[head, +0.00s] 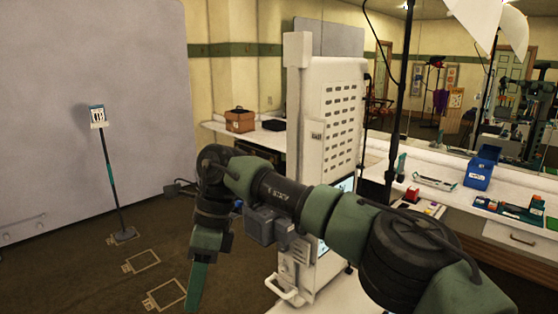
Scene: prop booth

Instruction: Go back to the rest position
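My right arm comes in from the lower right and reaches across the middle of the head view, with its wrist bent downward. My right gripper (197,287) hangs at the lower left of the centre, pointing down over the brown floor. I see its green finger part nearly edge-on, so any gap between the fingers is hidden. Nothing shows hanging from it. My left gripper is not in the picture.
A tall white cabinet (335,110) stands just behind my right arm. A stand with a small sign (98,117) is at left before a grey panel (90,60). A white counter (430,165) holds a blue bin (480,170) and a brown box (239,121). Floor at left is largely open.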

